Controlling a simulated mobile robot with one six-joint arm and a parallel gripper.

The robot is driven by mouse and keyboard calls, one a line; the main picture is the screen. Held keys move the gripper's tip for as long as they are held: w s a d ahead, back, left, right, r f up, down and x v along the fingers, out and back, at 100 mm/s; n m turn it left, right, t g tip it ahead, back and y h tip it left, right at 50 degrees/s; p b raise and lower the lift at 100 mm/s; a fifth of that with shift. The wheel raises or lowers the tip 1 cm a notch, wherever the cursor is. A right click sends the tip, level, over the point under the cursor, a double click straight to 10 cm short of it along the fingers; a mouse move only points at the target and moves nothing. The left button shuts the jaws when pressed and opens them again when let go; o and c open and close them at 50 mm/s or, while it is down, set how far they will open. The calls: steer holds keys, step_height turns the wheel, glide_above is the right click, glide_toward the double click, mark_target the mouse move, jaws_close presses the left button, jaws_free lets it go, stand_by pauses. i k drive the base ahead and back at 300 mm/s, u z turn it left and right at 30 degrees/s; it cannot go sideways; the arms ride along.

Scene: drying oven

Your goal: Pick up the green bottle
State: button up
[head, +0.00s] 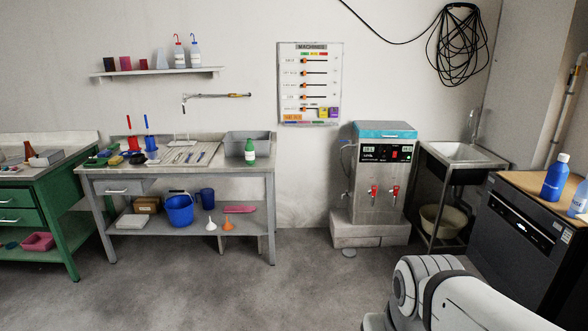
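The green bottle (250,153) stands upright near the right end of the grey workbench (222,168). A white and grey part of my arm (470,300) shows at the bottom right, well apart from the bench and the bottle. My gripper does not show in the frame.
Close left of the bottle lie tools on the bench. The grey bin (245,138) is behind it. A dispenser machine (380,170), sink (465,156) and dark appliance (515,230) stand to the right. The grey floor (230,295) before the bench is clear.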

mark_target(249, 147)
steer(key=i, duration=1.55)
steer(key=u, duration=0.45)
steer(key=i, duration=1.6)
steer(key=u, duration=0.55)
steer(key=i, duration=0.6)
steer(key=u, duration=0.25)
